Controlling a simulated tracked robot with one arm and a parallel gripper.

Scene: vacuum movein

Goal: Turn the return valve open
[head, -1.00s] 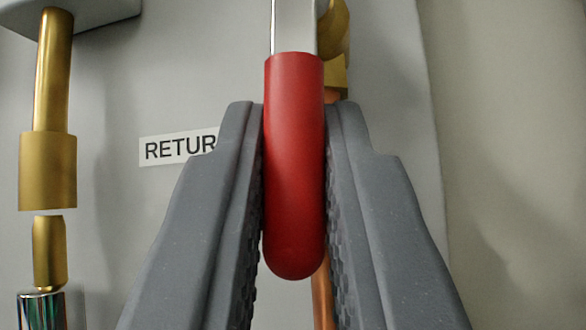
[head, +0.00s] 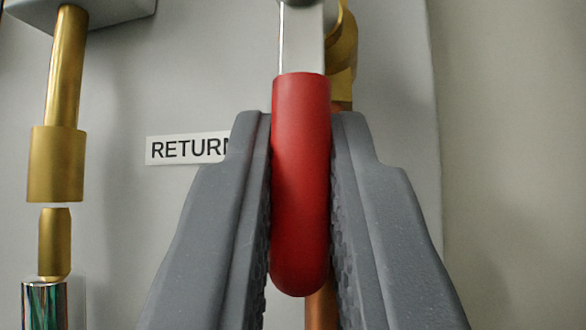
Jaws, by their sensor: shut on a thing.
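The return valve's red handle (head: 300,180) hangs straight down in the middle of the head view. A pale metal lever (head: 302,40) joins its top, and a brass valve body (head: 342,60) shows partly behind the lever. My gripper (head: 300,125) is shut on the red handle, one grey finger on each side. The handle's rounded lower end shows between the fingers. A white label (head: 187,148) reading "RETURN" is on the panel to the left, its right end hidden by my left finger.
A grey panel (head: 180,60) stands behind the valve, with a plain wall (head: 510,150) to its right. At left, a brass fitting (head: 57,165) hangs from a grey box (head: 90,8), above a shiny metal piece (head: 44,300). A copper pipe (head: 322,308) runs below the handle.

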